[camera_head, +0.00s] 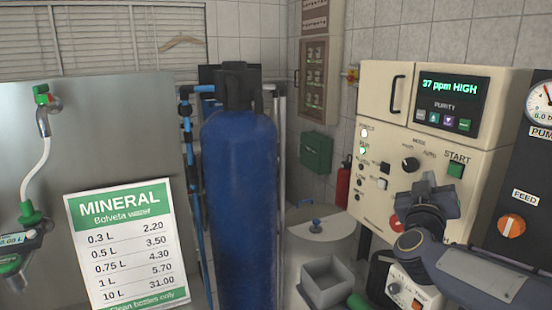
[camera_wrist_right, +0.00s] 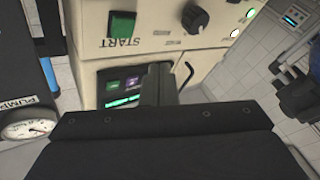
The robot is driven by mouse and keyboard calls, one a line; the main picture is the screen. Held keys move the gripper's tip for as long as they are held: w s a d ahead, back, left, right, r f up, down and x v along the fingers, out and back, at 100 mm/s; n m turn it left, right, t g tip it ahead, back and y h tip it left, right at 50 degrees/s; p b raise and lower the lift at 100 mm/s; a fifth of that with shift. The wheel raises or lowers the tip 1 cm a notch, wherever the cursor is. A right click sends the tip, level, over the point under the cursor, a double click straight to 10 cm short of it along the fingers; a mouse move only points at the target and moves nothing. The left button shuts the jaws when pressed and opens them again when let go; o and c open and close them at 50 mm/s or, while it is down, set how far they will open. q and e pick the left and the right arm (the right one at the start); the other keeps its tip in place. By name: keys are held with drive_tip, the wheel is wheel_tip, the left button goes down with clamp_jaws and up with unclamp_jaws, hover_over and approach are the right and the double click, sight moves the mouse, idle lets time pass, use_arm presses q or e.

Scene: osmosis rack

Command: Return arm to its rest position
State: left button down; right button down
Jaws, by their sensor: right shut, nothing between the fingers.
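My right arm comes in from the lower right in the head view. Its dark gripper (camera_head: 428,197) is shut and empty, in front of the cream control panel (camera_head: 385,95), below the START button (camera_head: 456,169) and the mode knob (camera_head: 410,164). It hides part of the panel's lower area; whether it touches the panel is unclear. In the right wrist view the shut fingers (camera_wrist_right: 160,84) show against the panel, with the green START button (camera_wrist_right: 121,24) beyond them. The purity display (camera_head: 448,103) reads 37 ppm HIGH. My left gripper is not in view.
A blue tank (camera_head: 240,190) stands mid-view, with a white lidded barrel (camera_head: 320,248) and grey bin (camera_head: 327,283) to its right. A pump gauge (camera_head: 541,103) and orange feed knob (camera_head: 511,226) are at far right. A mineral water price sign (camera_head: 125,245) stands left.

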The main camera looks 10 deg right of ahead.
drive_tip(key=s+a+f+n+g+y, duration=0.1)
drive_tip(key=s+a+f+n+y, duration=0.1)
drive_tip(key=s+a+f+y, duration=0.4)
drive_tip(key=s+a+f+n+g+y, duration=0.1)
drive_tip(key=s+a+f+y, duration=0.2)
drive_tip(key=a+f+y, duration=0.35)
drive_tip(key=s+a+f+g+y, duration=0.1)
drive_tip(key=s+a+f+g, duration=0.1)
drive_tip(key=s, duration=0.4)
drive_tip(key=s+a+f+m+g+y, duration=0.1)
drive_tip(key=s+a+f+g, duration=0.2)
drive_tip(key=s+f, duration=0.3)
drive_tip(key=s+a+f+m+g+y, duration=0.1)
drive_tip(key=s+a+f+g, duration=0.2)
drive_tip(key=s+f, duration=0.2)
drive_tip(key=shift+s+a+g+y, duration=0.15)
drive_tip(key=shift+s+g+y, duration=0.25)
drive_tip(key=shift+s, duration=0.35)
drive_tip(key=shift+s+r, duration=0.1)
